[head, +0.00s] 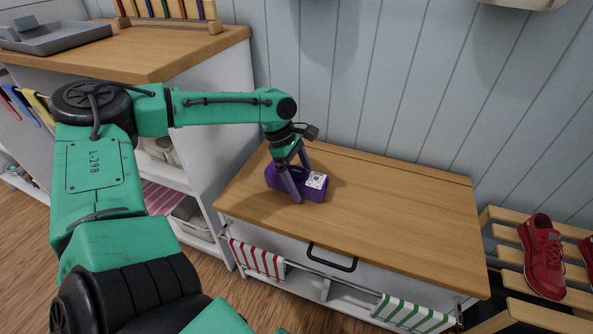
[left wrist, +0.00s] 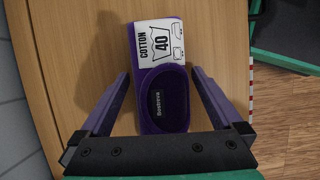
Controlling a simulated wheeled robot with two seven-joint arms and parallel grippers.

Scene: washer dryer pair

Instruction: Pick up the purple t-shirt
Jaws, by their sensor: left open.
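The purple t-shirt (head: 316,191) is a folded purple bundle lying on the wooden top of a low cabinet (head: 390,205). It has a white label reading "COTTON 40" and an oval dark patch, both clear in the left wrist view, where the shirt (left wrist: 178,80) lies between the fingers. My left gripper (head: 290,184) points down over the shirt from above. Its fingers are open, one on each side of the shirt in the left wrist view (left wrist: 160,90), with visible gaps. In the head view the fingers hide part of the shirt. My right gripper is not in view.
A taller wooden-topped shelf unit (head: 150,50) stands left of the cabinet, with a grey tray (head: 55,37) on top. A slatted rack with red shoes (head: 543,255) is at the right. A panelled wall is behind. The cabinet top right of the shirt is clear.

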